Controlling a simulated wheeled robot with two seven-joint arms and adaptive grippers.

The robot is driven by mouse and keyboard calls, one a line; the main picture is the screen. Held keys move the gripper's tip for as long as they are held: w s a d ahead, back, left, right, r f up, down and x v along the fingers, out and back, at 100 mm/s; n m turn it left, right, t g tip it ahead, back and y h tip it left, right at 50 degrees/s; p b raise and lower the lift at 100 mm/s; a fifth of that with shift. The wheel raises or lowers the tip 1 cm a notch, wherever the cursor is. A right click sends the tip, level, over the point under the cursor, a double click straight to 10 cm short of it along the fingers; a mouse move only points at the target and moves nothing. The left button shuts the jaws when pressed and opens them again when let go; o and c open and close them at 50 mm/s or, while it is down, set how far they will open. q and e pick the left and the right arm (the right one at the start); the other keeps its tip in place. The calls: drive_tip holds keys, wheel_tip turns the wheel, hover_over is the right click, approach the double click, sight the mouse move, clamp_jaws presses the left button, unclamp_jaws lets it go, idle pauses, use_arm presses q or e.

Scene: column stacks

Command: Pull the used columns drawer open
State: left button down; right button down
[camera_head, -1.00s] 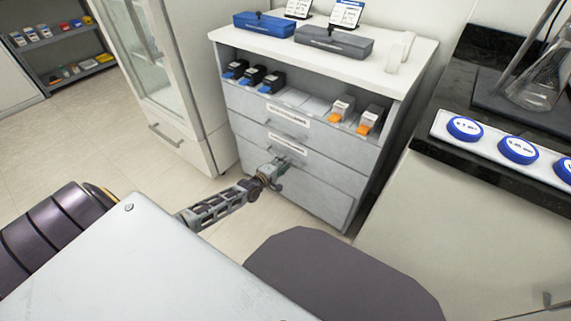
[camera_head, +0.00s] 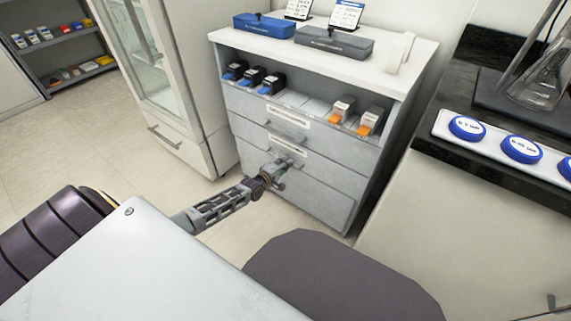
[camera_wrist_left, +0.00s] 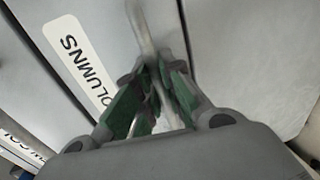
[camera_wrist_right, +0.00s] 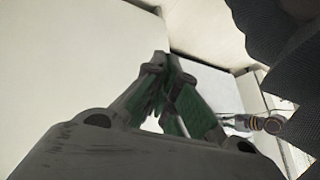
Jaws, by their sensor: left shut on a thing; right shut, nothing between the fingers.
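The white cabinet has a middle drawer (camera_head: 330,170) whose label (camera_head: 289,145) is too small to read in the head view. In the left wrist view, the label by the gripped handle (camera_wrist_left: 80,62) ends in "COLUMNS". The drawer front looks about flush with its neighbours. My left gripper (camera_head: 283,166) is at this drawer's front and shut on its bar handle (camera_wrist_left: 143,28), which runs between the green finger pads. The fingers partly hide the handle. My right gripper (camera_wrist_right: 163,75) is shut and empty in the right wrist view, and out of the head view.
The drawer above (camera_head: 250,105) has its own label and handle. Columns with blue and orange ends stand on the shelf over it. Blue (camera_head: 264,25) and grey (camera_head: 334,43) boxes lie on the cabinet top. A dark counter (camera_head: 455,85) stands right; clear floor (camera_head: 120,160) lies left.

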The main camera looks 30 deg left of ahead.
use_arm(q)
drive_tip(key=shift+s, duration=0.1)
idle(0.3)
